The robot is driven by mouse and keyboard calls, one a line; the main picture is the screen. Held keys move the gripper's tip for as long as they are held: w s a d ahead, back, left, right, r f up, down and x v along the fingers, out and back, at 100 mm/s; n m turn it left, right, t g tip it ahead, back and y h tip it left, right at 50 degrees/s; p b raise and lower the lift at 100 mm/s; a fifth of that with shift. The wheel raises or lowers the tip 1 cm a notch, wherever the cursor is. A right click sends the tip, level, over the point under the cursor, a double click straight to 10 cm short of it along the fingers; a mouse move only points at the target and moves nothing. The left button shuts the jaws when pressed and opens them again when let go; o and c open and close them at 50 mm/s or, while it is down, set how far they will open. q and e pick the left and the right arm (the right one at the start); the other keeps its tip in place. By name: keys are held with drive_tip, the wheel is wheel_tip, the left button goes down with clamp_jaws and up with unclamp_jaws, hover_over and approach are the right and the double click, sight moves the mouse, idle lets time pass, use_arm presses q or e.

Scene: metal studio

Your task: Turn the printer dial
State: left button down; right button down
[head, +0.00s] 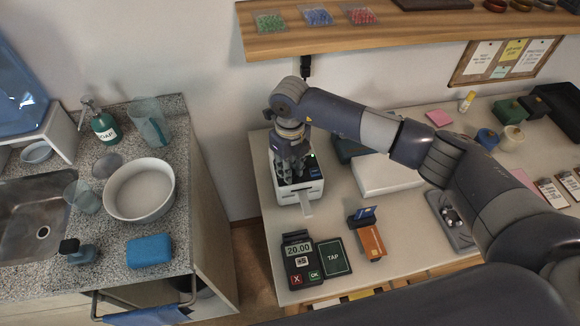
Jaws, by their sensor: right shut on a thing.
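The printer (300,193) is a small white and dark box with a paper strip coming out of its front. It stands near the left edge of the desk, in the head view. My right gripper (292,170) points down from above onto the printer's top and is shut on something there. The fingers and wrist cover that spot, so the dial itself is hidden and I cannot make out its angle. A dark panel with a small green light shows just right of the fingers. My left gripper is not in view.
A card terminal (300,262), a TAP pad (334,258) and an orange card holder (372,242) stand in front of the printer. A white box (388,176) lies to its right. A wooden shelf (400,32) hangs above. A sink counter (185,225) is at left, across a gap.

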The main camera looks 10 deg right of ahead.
drive_tip(key=shift+w+f+n+b, duration=0.15)
drive_tip(key=shift+n+b, duration=0.45)
drive_tip(key=shift+b, duration=0.35)
drive_tip(key=n+b, duration=0.7)
drive_tip(key=b, duration=0.2)
drive_tip(key=shift+f+b, duration=0.1)
drive_tip(key=shift+b, duration=0.3)
drive_tip(key=shift+r+n+b, duration=0.15)
drive_tip(key=shift+n+b, duration=0.65)
drive_tip(key=shift+n, duration=0.15)
drive_tip(key=shift+r+n+b, duration=0.1)
drive_tip(key=shift+n+b, duration=0.65)
drive_tip(key=shift+n, duration=0.2)
drive_tip(key=shift+r, duration=0.1)
drive_tip(key=c, duration=1.4)
unclamp_jaws()
drive_tip(key=shift+c, duration=0.2)
drive_tip(key=shift+o, duration=0.2)
